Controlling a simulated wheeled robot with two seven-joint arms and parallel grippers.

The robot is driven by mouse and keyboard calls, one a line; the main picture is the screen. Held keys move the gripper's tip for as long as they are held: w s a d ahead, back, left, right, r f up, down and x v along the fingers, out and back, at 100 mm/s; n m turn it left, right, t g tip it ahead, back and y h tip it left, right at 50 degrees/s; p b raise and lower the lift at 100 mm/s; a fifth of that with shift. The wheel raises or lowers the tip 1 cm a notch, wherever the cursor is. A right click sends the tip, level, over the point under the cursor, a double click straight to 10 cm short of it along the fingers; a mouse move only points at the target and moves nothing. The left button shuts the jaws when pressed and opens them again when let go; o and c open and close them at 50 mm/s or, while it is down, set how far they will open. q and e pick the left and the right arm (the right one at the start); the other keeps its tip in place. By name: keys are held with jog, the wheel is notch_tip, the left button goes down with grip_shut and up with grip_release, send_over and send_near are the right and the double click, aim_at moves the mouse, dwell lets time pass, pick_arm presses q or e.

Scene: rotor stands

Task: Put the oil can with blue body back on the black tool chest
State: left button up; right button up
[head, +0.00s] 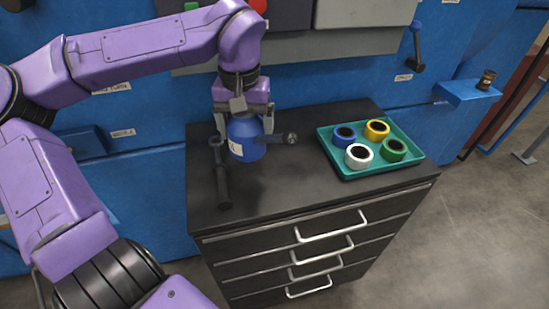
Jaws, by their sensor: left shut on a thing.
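My left gripper (243,106) points down and is shut on the oil can with blue body (246,138). The can is upright, with a white label on its side; its top is hidden by the gripper. It is at the back left of the black tool chest (280,185). Its base is at or just above the chest top; I cannot tell whether it touches. My right gripper is out of view.
A black tool (223,178) is on the chest left of the can. A dark round-ended piece (289,138) shows right of it. A teal tray (350,172) with several tape rolls is at the right. The chest's front middle is clear.

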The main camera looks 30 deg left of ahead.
pick_arm(q)
jog(key=w+d+f, duration=0.1)
jog(key=w+f, duration=0.1)
jog(key=w+d+f, duration=0.1)
jog(key=w+f, duration=0.1)
jog(key=f, duration=0.1)
jog(key=w+d+f, duration=0.1)
jog(key=w+f, duration=0.1)
jog(key=w, duration=0.1)
jog(key=shift+d+f, duration=0.1)
jog(key=shift+f, duration=0.1)
notch_tip(320, 180, down, 2)
jog(key=shift+s+d+f+p, duration=0.1)
jog(key=shift+s+f+p, duration=0.1)
jog(key=shift+p, duration=0.3)
jog(key=shift+w+f, duration=0.3)
jog(key=shift+w, duration=0.05)
jog(key=shift+s, duration=0.15)
jog(key=o, duration=1.7)
jog(key=shift+o, duration=0.2)
